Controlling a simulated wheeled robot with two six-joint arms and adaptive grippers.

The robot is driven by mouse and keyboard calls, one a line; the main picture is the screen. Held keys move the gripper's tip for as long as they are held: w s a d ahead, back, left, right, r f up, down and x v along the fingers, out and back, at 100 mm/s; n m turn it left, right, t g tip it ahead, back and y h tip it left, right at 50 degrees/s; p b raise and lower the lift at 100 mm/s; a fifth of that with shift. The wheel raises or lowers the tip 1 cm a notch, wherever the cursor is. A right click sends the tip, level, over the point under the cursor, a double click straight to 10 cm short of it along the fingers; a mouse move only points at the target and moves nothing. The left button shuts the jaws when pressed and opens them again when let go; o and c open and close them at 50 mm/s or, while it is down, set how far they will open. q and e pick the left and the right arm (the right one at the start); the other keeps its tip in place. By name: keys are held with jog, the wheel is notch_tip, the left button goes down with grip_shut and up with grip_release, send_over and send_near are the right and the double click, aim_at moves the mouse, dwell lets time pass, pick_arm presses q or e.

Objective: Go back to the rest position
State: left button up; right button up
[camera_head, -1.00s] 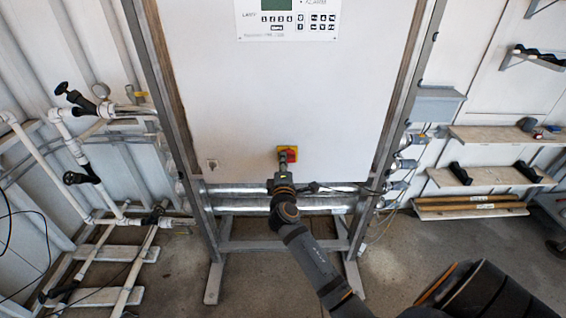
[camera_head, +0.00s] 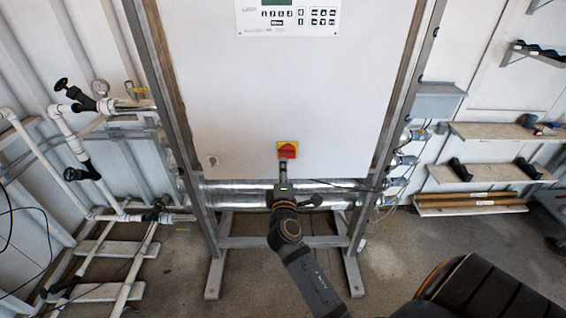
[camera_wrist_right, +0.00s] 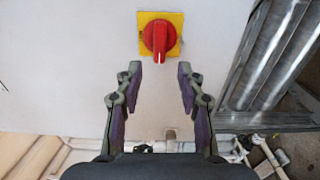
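My right gripper (camera_head: 283,182) is in front of the lower part of the white cabinet (camera_head: 275,90), just below a red rotary switch on a yellow plate (camera_head: 287,150). In the right wrist view the gripper (camera_wrist_right: 158,82) is open, with its two fingers apart and nothing between them. The red switch knob (camera_wrist_right: 159,38) shows beyond the fingertips, its handle pointing down. The gripper is apart from the knob. My left gripper is not in view.
A metal frame (camera_head: 153,75) holds the cabinet, with shiny horizontal tubes (camera_head: 240,195) below it. White pipes with black valves (camera_head: 80,172) stand at the left. Shelves (camera_head: 490,172) line the right wall.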

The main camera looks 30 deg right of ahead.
jog(key=shift+s+a, duration=0.3)
jog(key=shift+s, duration=0.25)
jog(key=s+a+f+g+y, duration=0.1)
jog(key=a+f+g+y, duration=0.1)
jog(key=f, duration=1)
jog(key=s+a+f+g+y, duration=0.1)
jog(key=a+f+g+y, duration=0.1)
jog(key=f, duration=0.9)
jog(key=s+a+f+m+g+y, duration=0.1)
jog(key=s+f+m+g, duration=0.1)
jog(key=s+f, duration=0.6)
jog(key=s+f+m+g+y, duration=0.2)
jog(key=s+f, duration=0.1)
jog(key=f, duration=0.8)
jog(key=s+f+m+g, duration=0.2)
jog(key=s+f, duration=0.3)
jog(key=s, duration=0.5)
jog(key=s+d+f+m+g+y, duration=0.1)
jog(key=s+f, duration=0.4)
jog(key=s, duration=0.5)
jog(key=s+f+m+g, duration=0.3)
jog(key=s+f, duration=0.3)
jog(key=s, duration=0.5)
jog(key=shift+d+m, duration=0.2)
jog(key=shift+m, duration=0.6)
